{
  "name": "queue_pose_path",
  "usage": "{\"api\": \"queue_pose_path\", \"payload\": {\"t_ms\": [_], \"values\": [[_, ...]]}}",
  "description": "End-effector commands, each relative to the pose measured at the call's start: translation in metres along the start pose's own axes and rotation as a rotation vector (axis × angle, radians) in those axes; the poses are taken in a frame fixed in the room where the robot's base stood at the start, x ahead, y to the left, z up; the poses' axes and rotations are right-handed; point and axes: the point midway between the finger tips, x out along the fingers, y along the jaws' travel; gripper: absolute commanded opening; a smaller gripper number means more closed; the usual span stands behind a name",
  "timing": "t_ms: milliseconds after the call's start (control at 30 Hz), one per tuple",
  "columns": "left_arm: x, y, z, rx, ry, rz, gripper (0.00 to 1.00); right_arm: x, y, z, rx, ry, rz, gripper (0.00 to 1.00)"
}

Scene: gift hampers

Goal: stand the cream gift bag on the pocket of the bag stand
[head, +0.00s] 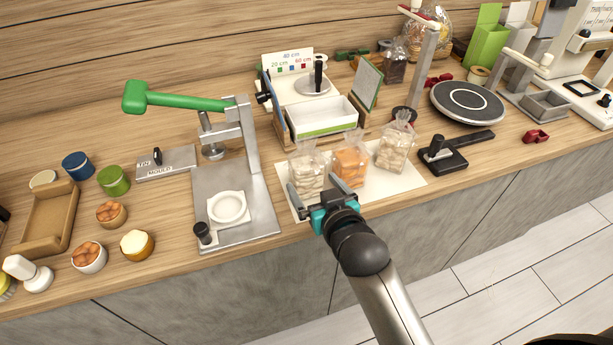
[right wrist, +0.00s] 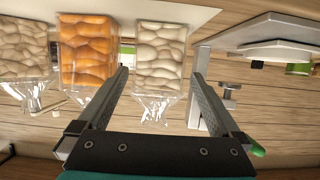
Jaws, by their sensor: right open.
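A pale, cream-to-white paper bag (head: 514,20) stands upright at the back right, beside a green one (head: 486,36) that partly covers it. A grey stand with a post and a shallow open pocket (head: 545,106) is at the right; it looks like the bag stand, and its pocket looks empty. My right gripper (head: 319,188) is open at the front edge of a white mat, close to the left clear bag of pale pieces (head: 306,172). In the right wrist view that clear bag (right wrist: 160,57) shows between the spread fingers. My left gripper is out of view.
Two more clear bags, orange (head: 350,163) and pale (head: 394,150), stand on the white mat (head: 408,181). A press with a green handle (head: 190,102) is left of the gripper. A black turntable (head: 467,101) and a black lever tool (head: 443,158) stand right of the mat.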

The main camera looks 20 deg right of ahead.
Motion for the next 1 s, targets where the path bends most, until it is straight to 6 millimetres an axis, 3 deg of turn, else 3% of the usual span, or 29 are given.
{"api": "queue_pose_path", "payload": {"t_ms": [233,600,900,1000], "values": [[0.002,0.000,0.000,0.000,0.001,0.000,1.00,0.014,0.001,-0.001,0.001,0.000,0.000,1.00],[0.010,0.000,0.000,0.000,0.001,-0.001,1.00,0.055,0.002,-0.004,0.001,0.000,0.000,1.00],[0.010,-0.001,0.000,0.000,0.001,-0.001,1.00,0.057,0.002,-0.004,0.000,-0.001,0.000,1.00],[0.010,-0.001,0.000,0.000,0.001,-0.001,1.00,0.057,0.002,-0.004,0.000,-0.001,0.000,0.89]]}}
